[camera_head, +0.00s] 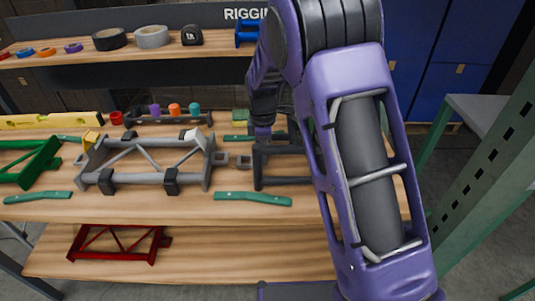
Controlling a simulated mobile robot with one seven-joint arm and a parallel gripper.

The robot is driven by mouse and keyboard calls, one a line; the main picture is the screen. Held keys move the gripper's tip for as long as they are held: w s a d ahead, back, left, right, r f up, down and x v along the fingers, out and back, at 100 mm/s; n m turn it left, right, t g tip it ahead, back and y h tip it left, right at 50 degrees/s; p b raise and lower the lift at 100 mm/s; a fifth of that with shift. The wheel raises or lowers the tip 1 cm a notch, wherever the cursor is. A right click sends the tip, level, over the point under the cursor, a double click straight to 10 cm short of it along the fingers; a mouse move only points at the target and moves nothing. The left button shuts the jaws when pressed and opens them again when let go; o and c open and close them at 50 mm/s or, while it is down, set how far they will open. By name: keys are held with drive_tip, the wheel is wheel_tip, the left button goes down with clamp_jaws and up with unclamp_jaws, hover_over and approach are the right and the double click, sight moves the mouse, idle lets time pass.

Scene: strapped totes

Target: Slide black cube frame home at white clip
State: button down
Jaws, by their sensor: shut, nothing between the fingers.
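The black cube frame (258,172) lies on the wooden bench top, its right part hidden behind my arm. A grey truss frame (125,179) lies to its left. The white clip (193,135) sits at the truss's upper right corner. Grey square connector pieces (221,158) stick out from the truss towards another (243,161) on the black frame, with a small gap seeming to show between them. My gripper (263,133) is shut and empty at the black frame's upper left. Whether it touches the frame I cannot tell.
Green strips (253,198) lie along the bench front. A green frame (30,164) and a yellow level (50,121) are at left. A rack with coloured caps (165,117) stands behind the truss. A red frame (115,244) lies on the lower shelf. Tape rolls (152,37) line the upper shelf.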

sight(237, 161)
drive_tip(key=a+p, duration=0.1)
drive_tip(key=a, duration=0.6)
drive_tip(key=shift+a, duration=0.35)
drive_tip(key=shift+r, duration=0.1)
